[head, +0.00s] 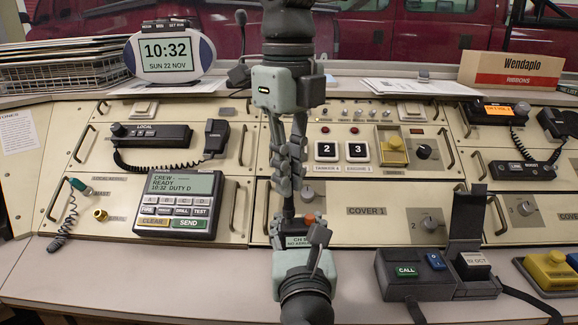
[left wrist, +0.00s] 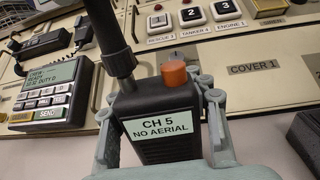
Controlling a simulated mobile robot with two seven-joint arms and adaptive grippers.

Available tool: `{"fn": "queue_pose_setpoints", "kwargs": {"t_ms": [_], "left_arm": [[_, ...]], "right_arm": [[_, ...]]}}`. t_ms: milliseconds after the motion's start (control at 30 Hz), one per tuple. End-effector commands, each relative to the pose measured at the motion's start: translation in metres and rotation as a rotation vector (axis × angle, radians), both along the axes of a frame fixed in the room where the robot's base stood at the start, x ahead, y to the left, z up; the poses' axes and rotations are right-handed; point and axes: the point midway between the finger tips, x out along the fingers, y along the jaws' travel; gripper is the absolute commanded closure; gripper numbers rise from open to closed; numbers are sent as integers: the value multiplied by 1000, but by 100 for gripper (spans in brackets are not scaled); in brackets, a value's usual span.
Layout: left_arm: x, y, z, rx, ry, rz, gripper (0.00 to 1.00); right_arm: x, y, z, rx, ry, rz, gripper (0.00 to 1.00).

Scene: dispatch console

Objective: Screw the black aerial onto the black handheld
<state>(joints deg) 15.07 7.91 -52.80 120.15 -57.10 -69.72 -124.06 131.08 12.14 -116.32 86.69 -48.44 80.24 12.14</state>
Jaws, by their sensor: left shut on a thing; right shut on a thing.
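The black handheld (left wrist: 155,100) stands upright in the left wrist view, with an orange knob on top and a label reading "CH 5 NO AERIAL". My left gripper (head: 303,240) is shut on it, one finger on each side. The black aerial (left wrist: 105,35) rises above the handheld's top left, beside the orange knob. Its thicker lower end is at the handheld's top; I cannot tell whether any thread is engaged. My right gripper (head: 288,185) comes down from above and is shut on the aerial. In the head view its fingers hide much of the aerial.
Behind is the sloping console (head: 375,208) with switches and handles. A keypad unit (head: 178,205) lies to the left and a black box with a "CALL" button (head: 406,271) to the right. The front desk strip (head: 150,275) is clear at the left.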

Motion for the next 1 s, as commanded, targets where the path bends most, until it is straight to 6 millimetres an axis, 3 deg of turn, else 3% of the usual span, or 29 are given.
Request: {"fn": "queue_pose_setpoints", "kwargs": {"t_ms": [1000], "left_arm": [[0,0,-1,0,2,0,100]], "right_arm": [[0,0,-10,1,1,0,100]]}}
